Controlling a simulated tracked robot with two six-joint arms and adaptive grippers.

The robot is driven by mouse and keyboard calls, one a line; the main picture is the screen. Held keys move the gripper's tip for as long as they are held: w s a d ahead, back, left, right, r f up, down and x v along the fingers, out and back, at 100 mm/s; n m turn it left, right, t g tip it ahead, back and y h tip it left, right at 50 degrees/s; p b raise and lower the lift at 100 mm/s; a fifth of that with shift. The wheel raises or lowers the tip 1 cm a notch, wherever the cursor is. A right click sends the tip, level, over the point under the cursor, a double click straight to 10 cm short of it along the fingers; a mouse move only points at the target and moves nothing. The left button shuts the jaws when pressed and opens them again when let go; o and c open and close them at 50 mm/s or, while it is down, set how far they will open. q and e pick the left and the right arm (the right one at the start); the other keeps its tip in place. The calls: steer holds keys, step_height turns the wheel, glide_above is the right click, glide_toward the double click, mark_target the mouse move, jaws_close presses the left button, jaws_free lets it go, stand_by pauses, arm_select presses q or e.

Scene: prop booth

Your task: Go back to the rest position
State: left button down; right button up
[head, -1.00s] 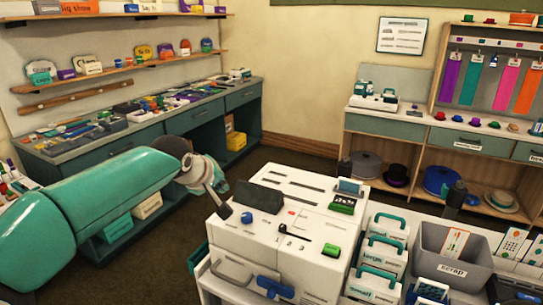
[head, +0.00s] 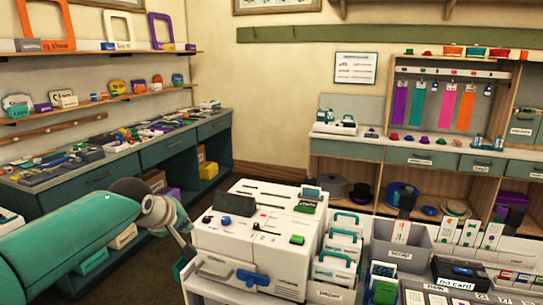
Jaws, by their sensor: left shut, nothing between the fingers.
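My left arm (head: 70,240) comes in from the left in teal, bent at a grey wrist joint. My left gripper (head: 183,262) hangs down at the left side of the white machine (head: 212,241). It is small and partly dark here; it is shut with nothing in it. I cannot tell whether it touches the machine. My right gripper is not in view.
The white machine has a blue lever (head: 252,277) at its front. White cases with teal handles (head: 340,242) and a grey bin (head: 398,252) stand to its right. A cluttered teal counter (head: 85,178) runs behind my left arm. Dark floor lies between counter and machine.

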arm_select(q)
steer(key=s+f+g, duration=0.2)
steer(key=s+f, duration=0.1)
steer(key=f, duration=0.7)
steer(key=s+f+g, duration=0.2)
steer(key=s+f, duration=0.1)
steer(key=f, duration=0.8)
steer(key=s+f+g, duration=0.2)
steer(key=s+f, duration=0.1)
steer(key=f, duration=0.7)
steer(key=s+d+f+m+h, duration=0.1)
steer(key=s+d+f, duration=0.1)
steer(key=s+f, duration=0.3)
steer(key=s+d+f+m+g+h, duration=0.1)
steer(key=s+f, duration=0.4)
steer(key=s, duration=0.7)
steer(key=s+d+f+m+g, duration=0.1)
steer(key=s+d+f+m, duration=0.2)
steer(key=s+f, duration=0.3)
steer(key=s+d, duration=0.1)
steer(key=s, duration=0.1)
steer(key=shift+s+d+h, duration=0.35)
steer(key=shift+s+h, duration=0.05)
